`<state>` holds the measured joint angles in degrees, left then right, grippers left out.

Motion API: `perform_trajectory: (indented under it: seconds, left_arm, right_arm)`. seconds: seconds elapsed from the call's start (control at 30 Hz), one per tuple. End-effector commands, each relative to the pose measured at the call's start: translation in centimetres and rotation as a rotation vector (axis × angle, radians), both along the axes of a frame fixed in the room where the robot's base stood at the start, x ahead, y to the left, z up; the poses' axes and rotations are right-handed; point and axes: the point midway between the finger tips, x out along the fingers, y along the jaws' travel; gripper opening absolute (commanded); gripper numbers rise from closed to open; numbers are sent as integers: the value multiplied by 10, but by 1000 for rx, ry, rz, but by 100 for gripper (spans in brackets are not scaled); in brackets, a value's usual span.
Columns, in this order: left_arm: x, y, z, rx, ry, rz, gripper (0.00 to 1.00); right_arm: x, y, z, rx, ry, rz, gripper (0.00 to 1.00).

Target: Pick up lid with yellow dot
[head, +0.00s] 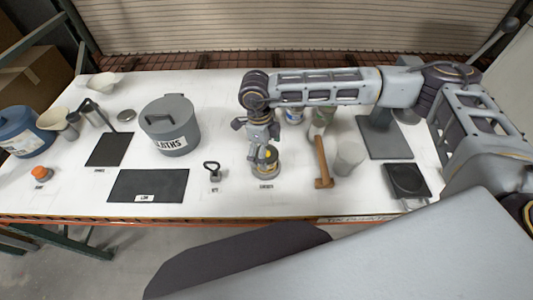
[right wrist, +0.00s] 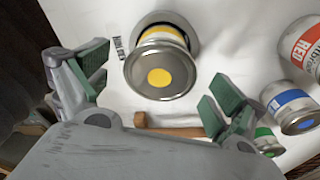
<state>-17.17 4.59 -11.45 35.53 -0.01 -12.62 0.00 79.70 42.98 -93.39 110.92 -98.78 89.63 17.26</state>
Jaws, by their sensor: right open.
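The lid with the yellow dot (right wrist: 160,77) is a round metal lid in the right wrist view, on top of a can with a yellow band (right wrist: 165,34). The can stands on a round grey base. In the head view the can (head: 266,170) is partly hidden under my right gripper (head: 262,152). My right gripper (right wrist: 158,78) is open above the lid, with one green-padded finger to each side and nothing between them. I see no contact with the lid. My left gripper is not in view.
A wooden-handled tool (head: 322,162) lies right of the can. Red (right wrist: 305,45), blue (right wrist: 291,107) and green-marked (right wrist: 266,139) containers stand close by on the right. A grey pot (head: 170,128) and dark mat (head: 150,186) are to the left.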

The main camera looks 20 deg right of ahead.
Motion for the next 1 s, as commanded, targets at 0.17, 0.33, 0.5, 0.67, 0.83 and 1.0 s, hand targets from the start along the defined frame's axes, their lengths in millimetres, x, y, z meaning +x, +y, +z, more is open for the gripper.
perform_trajectory:
  seconds: [0.17,0.33,0.5,0.67,0.83,1.0]
  left_arm:
    - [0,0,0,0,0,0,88]
    - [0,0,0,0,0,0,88]
    - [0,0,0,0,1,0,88]
    - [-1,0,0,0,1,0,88]
    - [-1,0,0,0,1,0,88]
    - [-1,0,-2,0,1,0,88]
  right_arm:
    - [0,0,0,0,0,0,95]
    - [0,0,0,0,0,0,78]
    - [0,0,0,0,0,0,60]
    - [0,0,0,0,0,0,60]
    - [0,0,0,0,0,0,59]
    - [0,0,6,0,0,0,59]
